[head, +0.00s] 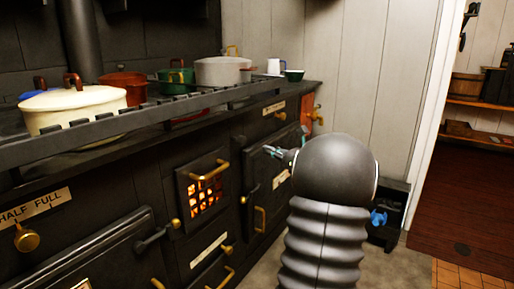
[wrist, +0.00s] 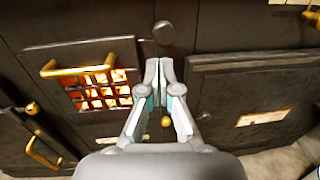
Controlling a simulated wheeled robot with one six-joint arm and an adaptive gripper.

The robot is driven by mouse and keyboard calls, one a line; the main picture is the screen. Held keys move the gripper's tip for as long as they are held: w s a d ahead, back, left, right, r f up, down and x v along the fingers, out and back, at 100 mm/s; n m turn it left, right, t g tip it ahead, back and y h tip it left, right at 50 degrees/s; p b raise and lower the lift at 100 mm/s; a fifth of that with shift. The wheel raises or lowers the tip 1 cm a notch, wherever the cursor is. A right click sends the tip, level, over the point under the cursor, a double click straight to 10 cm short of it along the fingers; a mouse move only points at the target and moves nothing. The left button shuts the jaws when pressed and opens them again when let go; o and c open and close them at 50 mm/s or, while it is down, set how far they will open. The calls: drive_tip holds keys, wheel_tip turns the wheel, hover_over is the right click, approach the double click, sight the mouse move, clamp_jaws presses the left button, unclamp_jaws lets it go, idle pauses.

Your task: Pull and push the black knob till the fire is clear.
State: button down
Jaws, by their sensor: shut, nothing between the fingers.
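The black knob (wrist: 163,32) is a dark round disc on the stove front in the wrist view, between the fire door and the oven door. I cannot make it out surely in the head view. My gripper (wrist: 158,66) is shut and empty, its fingertips just below the knob in the picture; I see no contact. It also shows in the head view (head: 270,151), in front of the stove. The fire (head: 205,193) glows bright orange behind a square grate in the fire door; it also shows in the wrist view (wrist: 103,93).
Brass handles stick out from the fire door (head: 204,170) and the oven door (head: 260,220). A rail (head: 150,118) runs along the stove's front edge, with a cream pot (head: 75,108) and other pots behind it. Free floor lies to the right.

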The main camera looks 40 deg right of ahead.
sight(244, 141)
drive_tip(key=s, duration=0.4)
drive_tip(key=shift+d, duration=0.35)
drive_tip(key=c, duration=1.7)
unclamp_jaws()
drive_tip(key=shift+s, duration=0.25)
drive_tip(key=o, duration=0.4)
drive_tip(key=shift+w+f, duration=0.1)
drive_tip(key=shift+f, duration=0.15)
drive_tip(key=shift+c, duration=0.2)
drive_tip(key=o, duration=0.6)
drive_tip(key=shift+w+d+f+y+p, duration=0.2)
drive_tip(key=shift+w+d+p, duration=0.15)
drive_tip(key=shift+w, duration=0.2)
drive_tip(key=shift+w+d+f+y+p, duration=0.15)
drive_tip(key=shift+w+d+y+p, duration=0.15)
drive_tip(key=shift+w, duration=0.2)
drive_tip(key=shift+g+y, duration=0.3)
drive_tip(key=shift+y, duration=0.4)
drive_tip(key=x, duration=1)
drive_tip(key=d+r+x, duration=0.1)
drive_tip(key=x, duration=0.4)
drive_tip(key=shift+w+r, duration=0.15)
